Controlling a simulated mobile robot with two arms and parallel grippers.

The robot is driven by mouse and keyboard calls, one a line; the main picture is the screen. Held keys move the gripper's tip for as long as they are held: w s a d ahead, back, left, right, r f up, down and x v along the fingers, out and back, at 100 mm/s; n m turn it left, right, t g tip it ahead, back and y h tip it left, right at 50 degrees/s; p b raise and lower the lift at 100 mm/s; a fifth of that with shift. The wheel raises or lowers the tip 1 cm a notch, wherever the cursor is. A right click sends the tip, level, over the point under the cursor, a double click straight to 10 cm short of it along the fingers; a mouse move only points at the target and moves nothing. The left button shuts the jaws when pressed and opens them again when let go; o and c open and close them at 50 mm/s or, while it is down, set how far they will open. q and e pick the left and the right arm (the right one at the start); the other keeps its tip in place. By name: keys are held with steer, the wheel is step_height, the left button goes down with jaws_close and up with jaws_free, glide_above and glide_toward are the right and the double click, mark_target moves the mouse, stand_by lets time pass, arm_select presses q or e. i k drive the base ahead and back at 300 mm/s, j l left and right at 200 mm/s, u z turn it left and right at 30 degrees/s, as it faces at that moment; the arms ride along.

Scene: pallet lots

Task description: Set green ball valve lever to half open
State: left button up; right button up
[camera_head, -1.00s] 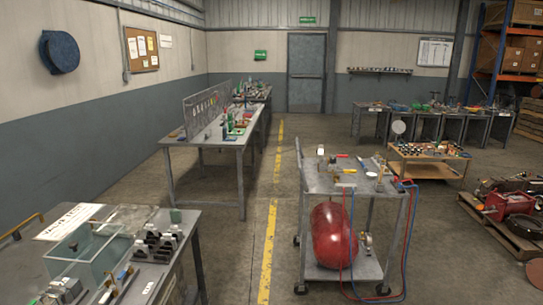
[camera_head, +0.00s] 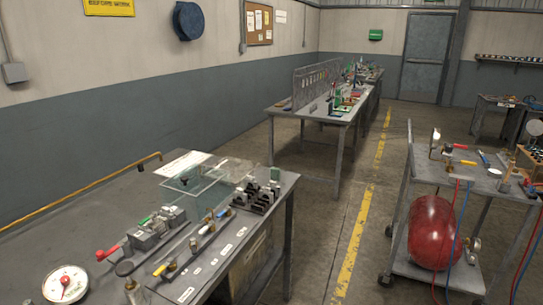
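A workbench (camera_head: 60,215) fills the lower left of the head view. A small green piece (camera_head: 144,221), possibly the green lever, shows on a grey block assembly on this bench. It is too small to tell its angle. A red lever (camera_head: 107,253) lies to its left. Another green object (camera_head: 275,173) stands at the bench's far right corner. Neither gripper is in view.
A white dial gauge (camera_head: 65,285) and a clear tank (camera_head: 205,180) are on the bench. Black-and-grey blocks (camera_head: 258,196) stand at its right end. A cart with a red tank (camera_head: 432,232) stands to the right. Open floor with a yellow line (camera_head: 354,243) lies between.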

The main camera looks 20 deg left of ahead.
mark_target(154, 214)
steer(key=u, duration=1.8)
steer(key=i+l+u, duration=0.15)
steer(key=k+l, duration=0.05)
